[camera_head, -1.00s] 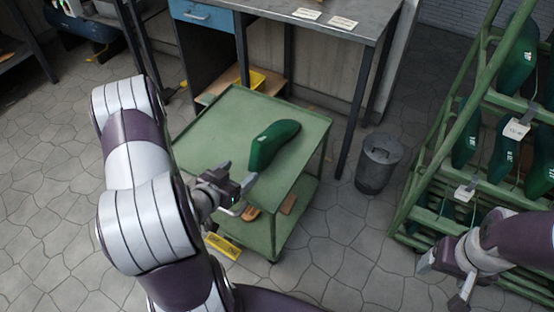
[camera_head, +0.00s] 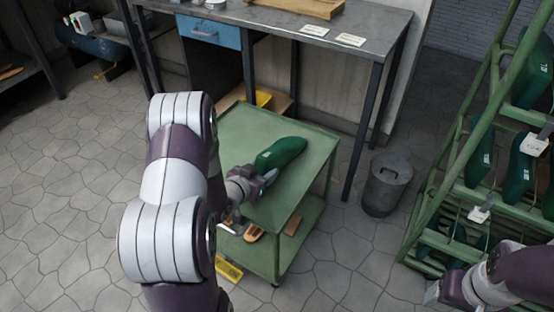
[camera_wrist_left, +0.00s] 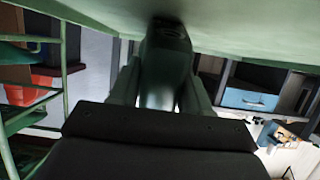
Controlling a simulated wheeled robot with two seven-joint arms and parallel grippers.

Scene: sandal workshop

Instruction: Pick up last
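A dark green last (camera_head: 281,152) lies on the green cart's top (camera_head: 243,127), its far end toward the back right. My left gripper (camera_head: 262,180) is at the last's near end and hides that end from the head view. In the left wrist view the last (camera_wrist_left: 165,62) stands between the two fingers, one on each side. Whether they press on it cannot be made out. My right gripper (camera_head: 440,298) is at the bottom right, cut by the frame edge, with no object seen in it.
A green rack (camera_head: 440,165) with several green lasts stands at the right. A grey bin (camera_head: 386,185) stands between rack and cart. A workbench (camera_head: 290,30) with a blue drawer (camera_head: 209,32) is behind the cart. Brown pieces (camera_head: 293,225) lie on the cart's lower shelf.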

